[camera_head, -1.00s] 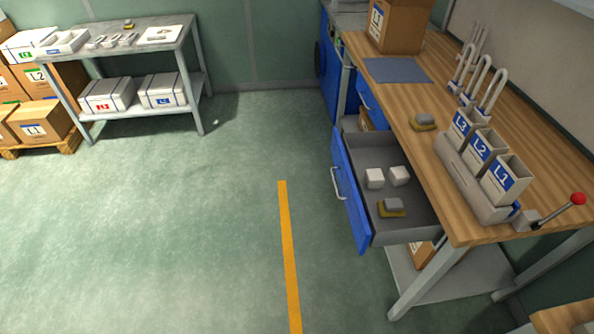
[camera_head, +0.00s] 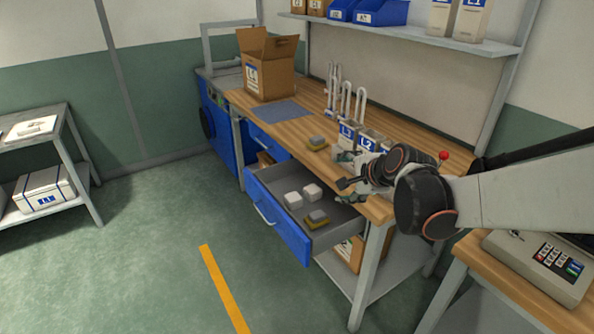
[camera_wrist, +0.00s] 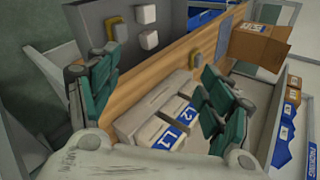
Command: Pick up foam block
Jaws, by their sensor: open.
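Two white blocks (camera_head: 293,200) (camera_head: 312,192) lie in the open drawer, beside a grey-and-yellow block (camera_head: 317,217). A similar grey-and-yellow block (camera_head: 317,143) lies on the wooden bench top. I cannot tell for certain which is the foam block. The wrist view shows the white blocks (camera_wrist: 149,39) and the drawer's grey-and-yellow block (camera_wrist: 117,28) at the top. My gripper (camera_wrist: 162,88), with teal finger pads, is open and empty. It hangs above the bench's front edge near the labelled boxes, apart from all the blocks. The head view shows it partly, foreshortened.
The blue-fronted drawer (camera_head: 277,217) sticks out from the bench (camera_head: 222,97). Labelled boxes L1 (camera_wrist: 157,135) and L2 (camera_wrist: 178,112) stand in a row below my gripper. An open carton (camera_head: 268,70) stands at the back. The floor left of the drawer is clear.

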